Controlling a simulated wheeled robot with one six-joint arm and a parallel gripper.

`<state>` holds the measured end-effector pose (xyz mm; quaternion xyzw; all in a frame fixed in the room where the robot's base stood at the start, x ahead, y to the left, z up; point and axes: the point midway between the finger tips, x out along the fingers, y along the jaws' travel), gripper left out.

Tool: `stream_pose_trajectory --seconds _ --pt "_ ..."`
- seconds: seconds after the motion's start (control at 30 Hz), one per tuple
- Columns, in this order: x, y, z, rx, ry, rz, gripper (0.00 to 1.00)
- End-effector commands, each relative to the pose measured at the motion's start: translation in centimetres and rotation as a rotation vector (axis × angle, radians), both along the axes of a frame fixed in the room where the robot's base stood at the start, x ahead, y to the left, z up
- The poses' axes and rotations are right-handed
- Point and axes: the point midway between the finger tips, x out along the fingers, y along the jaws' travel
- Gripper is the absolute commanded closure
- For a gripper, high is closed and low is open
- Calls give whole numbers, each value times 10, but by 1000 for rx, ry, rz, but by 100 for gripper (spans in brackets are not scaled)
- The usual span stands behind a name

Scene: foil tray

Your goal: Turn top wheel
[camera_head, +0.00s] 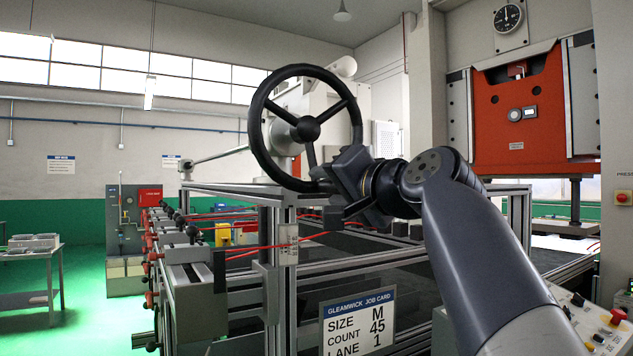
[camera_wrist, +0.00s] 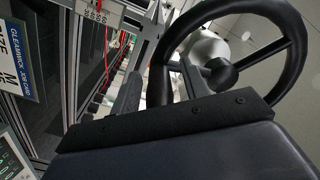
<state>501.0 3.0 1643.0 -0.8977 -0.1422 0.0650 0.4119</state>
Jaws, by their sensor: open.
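The top wheel (camera_head: 258,110) is a black three-spoke handwheel with a round hub (camera_head: 306,129), standing upright above the frame. In the wrist view its rim (camera_wrist: 184,27) curves across the upper right. My gripper (camera_head: 326,190) is at the lower right of the rim. In the wrist view my gripper's two fingers (camera_wrist: 162,80) are apart, and the lower part of the rim appears between them. The gripper is open; I cannot tell whether either finger touches the rim. The gripper hides part of the rim's lower right.
A metal frame (camera_head: 235,188) with rails and red cables lies below the wheel. A job card (camera_head: 357,322) reading size M, count 45, lane 1 hangs in front. A red press (camera_head: 520,110) stands at right, above a button panel (camera_head: 590,325). A side table (camera_head: 35,254) is at left.

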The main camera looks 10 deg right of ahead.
Motion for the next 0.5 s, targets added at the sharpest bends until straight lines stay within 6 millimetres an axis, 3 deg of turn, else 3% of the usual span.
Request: stream_pose_trajectory --seconds 0.23,0.5 --pt "0 0 0 0 0 0 58" --pt "0 0 0 0 0 0 80"
